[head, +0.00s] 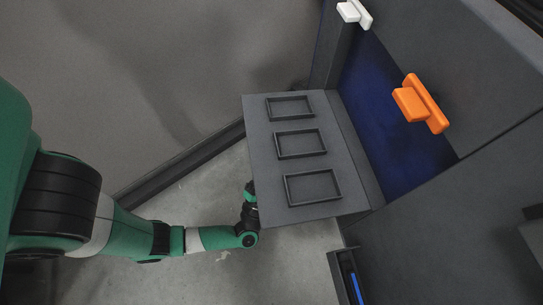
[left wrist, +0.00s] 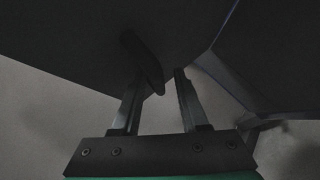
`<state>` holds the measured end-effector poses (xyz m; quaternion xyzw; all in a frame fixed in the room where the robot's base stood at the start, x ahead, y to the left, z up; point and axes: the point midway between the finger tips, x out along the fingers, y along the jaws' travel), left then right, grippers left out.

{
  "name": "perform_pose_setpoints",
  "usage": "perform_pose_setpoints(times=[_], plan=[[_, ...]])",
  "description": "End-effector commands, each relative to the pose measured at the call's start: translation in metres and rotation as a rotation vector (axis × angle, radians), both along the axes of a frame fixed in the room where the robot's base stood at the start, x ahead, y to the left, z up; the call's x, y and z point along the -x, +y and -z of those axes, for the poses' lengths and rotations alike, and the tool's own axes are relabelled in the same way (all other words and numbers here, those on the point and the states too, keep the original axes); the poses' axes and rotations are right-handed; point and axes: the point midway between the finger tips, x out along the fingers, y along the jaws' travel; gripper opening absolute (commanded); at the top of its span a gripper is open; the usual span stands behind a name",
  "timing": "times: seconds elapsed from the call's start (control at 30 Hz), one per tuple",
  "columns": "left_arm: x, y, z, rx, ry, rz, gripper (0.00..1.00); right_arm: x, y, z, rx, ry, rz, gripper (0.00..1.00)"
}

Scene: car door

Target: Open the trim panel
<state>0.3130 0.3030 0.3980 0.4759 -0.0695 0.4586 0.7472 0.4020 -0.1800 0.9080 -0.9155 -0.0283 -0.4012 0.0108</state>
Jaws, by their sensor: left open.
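The dark grey trim panel (head: 264,165) is swung down and sticks out roughly flat from the door, with three rectangular frames on its upper face. A dark blue opening (head: 385,100) shows behind it. My left arm reaches under the panel's near left edge, and its gripper is hidden there in the head view. In the left wrist view my left gripper (left wrist: 165,82) is open below the panel's dark underside (left wrist: 75,35). A dark handle (left wrist: 142,60) hangs from the underside at the left fingertip, and I cannot tell whether they touch. My right gripper is not in view.
An orange handle (head: 424,103) and a white handle (head: 355,13) stick out from the door (head: 480,70) around the opening. A pocket with a blue item (head: 356,287) is below. The floor left of the panel is clear.

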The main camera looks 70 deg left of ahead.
Motion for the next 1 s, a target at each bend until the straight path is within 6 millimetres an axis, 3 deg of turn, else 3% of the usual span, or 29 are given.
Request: perform_pose_setpoints(times=[0.17,0.6,1.0], plan=[[0.006,-0.009,0.006,0.000,0.001,0.005,0.46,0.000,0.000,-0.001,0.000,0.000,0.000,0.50],[0.055,-0.064,0.054,0.001,0.002,0.008,0.46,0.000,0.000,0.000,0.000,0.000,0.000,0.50],[0.066,-0.072,0.063,0.001,0.000,-0.001,0.46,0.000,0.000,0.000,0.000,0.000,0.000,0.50]])
